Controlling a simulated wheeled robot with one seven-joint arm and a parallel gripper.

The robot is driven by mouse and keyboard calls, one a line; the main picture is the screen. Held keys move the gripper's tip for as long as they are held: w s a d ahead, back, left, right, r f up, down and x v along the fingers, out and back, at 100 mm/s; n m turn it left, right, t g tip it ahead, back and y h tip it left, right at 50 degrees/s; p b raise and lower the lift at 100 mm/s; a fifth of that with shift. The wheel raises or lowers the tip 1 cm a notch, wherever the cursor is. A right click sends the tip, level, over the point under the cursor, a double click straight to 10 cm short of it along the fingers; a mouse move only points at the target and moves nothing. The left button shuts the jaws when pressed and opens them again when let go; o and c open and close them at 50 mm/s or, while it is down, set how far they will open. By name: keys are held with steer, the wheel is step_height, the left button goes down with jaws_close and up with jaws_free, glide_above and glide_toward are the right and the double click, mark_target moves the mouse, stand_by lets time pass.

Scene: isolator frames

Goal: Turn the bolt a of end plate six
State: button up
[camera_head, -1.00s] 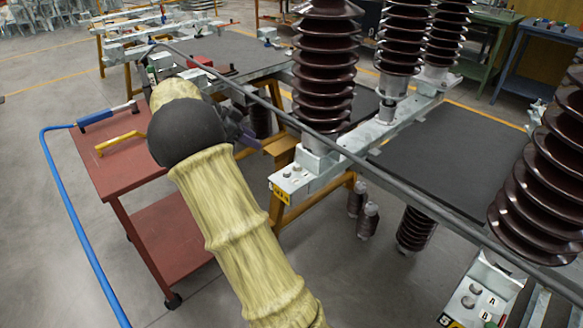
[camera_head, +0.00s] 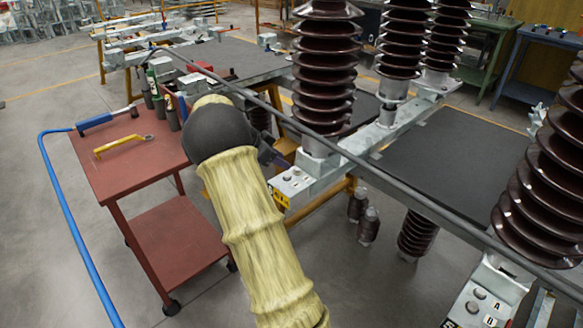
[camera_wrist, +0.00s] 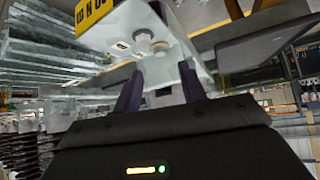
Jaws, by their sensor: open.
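The end plate (camera_head: 305,186) with a yellow label is a pale metal plate at the foot of a brown ribbed insulator; I cannot read the label surely. In the wrist view the plate (camera_wrist: 185,28) fills the top middle, tilted. Two bolt heads show on it, one bolt (camera_wrist: 144,38) to the left and another bolt (camera_wrist: 160,50) lower right. Small white tags lie beside them, but their letters are unreadable, so I cannot tell which is bolt a. My gripper (camera_wrist: 160,74) is open and empty, its dark fingers apart just below the bolts. In the head view my gripper (camera_head: 279,160) is beside the plate's left end.
A grey bar (camera_head: 400,187) runs diagonally past the plate. A red cart (camera_head: 95,165) with a yellow-handled tool (camera_head: 122,146) stands at left. Another plate (camera_head: 478,305) lies at lower right. Dark tabletops stand behind; open floor lies in front.

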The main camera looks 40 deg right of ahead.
mark_target(297, 169)
steer(key=x, duration=0.5)
steer(key=shift+s+d+f, duration=0.1)
steer(key=shift+d+f, duration=0.05)
steer(key=shift+d, duration=0.1)
jaws_close()
